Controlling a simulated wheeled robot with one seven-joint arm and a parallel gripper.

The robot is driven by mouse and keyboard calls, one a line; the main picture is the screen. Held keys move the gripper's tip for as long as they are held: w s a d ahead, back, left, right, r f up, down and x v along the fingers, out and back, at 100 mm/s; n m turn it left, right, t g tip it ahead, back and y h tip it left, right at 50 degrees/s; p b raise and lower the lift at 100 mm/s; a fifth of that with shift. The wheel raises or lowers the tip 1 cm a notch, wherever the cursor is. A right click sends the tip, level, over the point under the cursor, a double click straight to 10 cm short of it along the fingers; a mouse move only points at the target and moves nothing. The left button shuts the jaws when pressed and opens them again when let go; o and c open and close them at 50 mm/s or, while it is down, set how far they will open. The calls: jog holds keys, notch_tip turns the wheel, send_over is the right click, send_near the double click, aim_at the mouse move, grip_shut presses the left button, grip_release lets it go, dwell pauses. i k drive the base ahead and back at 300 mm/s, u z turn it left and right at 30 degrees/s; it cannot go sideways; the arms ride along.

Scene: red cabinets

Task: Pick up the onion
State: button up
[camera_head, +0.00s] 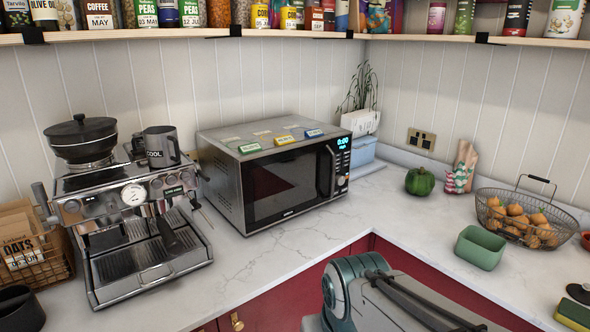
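Several round golden-brown items (516,210) that look like onions lie in a dark wire basket (545,239) on the right part of the counter. They are partly hidden by the basket's wires and each other, and I cannot be sure that all are onions. Part of my arm shows at the bottom centre, in front of the counter's edge, well short of the basket. My gripper's fingers are not visible in this view.
A green tub (480,248) stands just left of the basket, and a dark green squash (419,181) sits behind it. A microwave (275,175) and coffee machine (135,215) fill the left. A sponge (575,312) lies at the right front. Shelves run above; mid-counter is clear.

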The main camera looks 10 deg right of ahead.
aim_at(536, 219)
jog(key=z, duration=0.85)
jog(key=i, duration=0.8)
jog(key=z, duration=0.85)
